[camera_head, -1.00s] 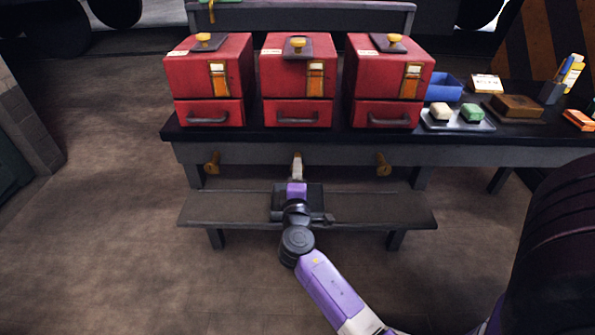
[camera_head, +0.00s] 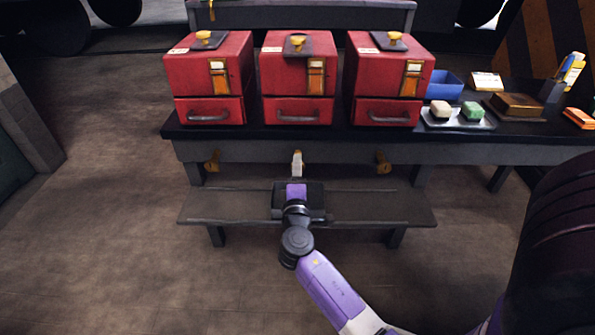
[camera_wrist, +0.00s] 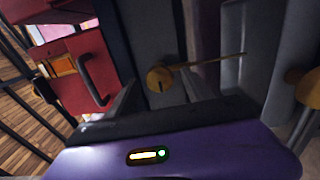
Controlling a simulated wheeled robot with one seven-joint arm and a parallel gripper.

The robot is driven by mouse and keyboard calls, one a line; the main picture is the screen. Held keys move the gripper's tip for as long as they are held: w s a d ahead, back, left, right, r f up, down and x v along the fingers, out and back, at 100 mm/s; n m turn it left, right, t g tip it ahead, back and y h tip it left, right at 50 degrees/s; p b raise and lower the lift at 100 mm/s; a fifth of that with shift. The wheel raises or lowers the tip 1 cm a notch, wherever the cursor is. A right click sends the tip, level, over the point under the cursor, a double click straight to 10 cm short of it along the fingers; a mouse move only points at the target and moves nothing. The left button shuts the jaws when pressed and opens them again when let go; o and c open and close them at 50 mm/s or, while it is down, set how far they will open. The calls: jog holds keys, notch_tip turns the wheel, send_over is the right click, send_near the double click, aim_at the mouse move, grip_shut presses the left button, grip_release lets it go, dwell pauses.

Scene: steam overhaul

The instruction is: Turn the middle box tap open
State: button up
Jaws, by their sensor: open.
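Three red boxes stand side by side on the dark bench; the middle box (camera_head: 297,80) is straight above my gripper (camera_head: 297,186). The middle tap (camera_head: 297,156) shows only as a small pale and gold shape under the bench edge, just beyond my gripper. In the wrist view a brass tap (camera_wrist: 160,77) has a round body and a thin lever pointing right. My gripper (camera_wrist: 160,92) also shows there, its dark fingers apart on either side of the tap body. The fingers do not look closed on it; contact is unclear.
Similar brass taps sit at left (camera_head: 212,162) and right (camera_head: 383,163) under the bench. A low grey shelf (camera_head: 385,208) runs beneath my gripper. A blue bin (camera_head: 444,86) and a tray (camera_head: 482,122) with two small blocks stand right of the boxes.

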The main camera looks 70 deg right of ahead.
jog(key=v, duration=0.7)
jog(key=shift+p, duration=0.4)
